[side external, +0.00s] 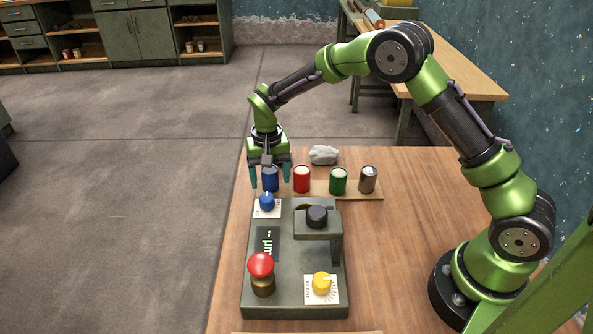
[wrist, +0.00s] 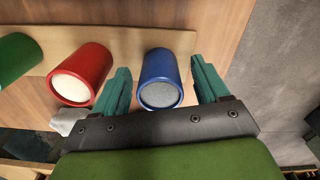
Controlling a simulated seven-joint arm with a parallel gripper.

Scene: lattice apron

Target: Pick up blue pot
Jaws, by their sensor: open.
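The blue pot (side external: 270,179) stands at the left end of a row of pots on a wooden strip, and it also shows in the wrist view (wrist: 160,78). My gripper (side external: 270,174) is open, with its teal fingers pointing down on either side of the blue pot. In the wrist view the fingers of my gripper (wrist: 162,80) flank the pot, with visible gaps on both sides. The pot is upright, and part of it is hidden behind a finger in the side view.
A red pot (side external: 302,180), a green pot (side external: 338,182) and a dark metallic pot (side external: 368,180) stand to the right on the wooden strip (side external: 320,194). A grey stone (side external: 324,154) lies behind. A control box (side external: 290,240) with knobs stands in front. The table's right side is clear.

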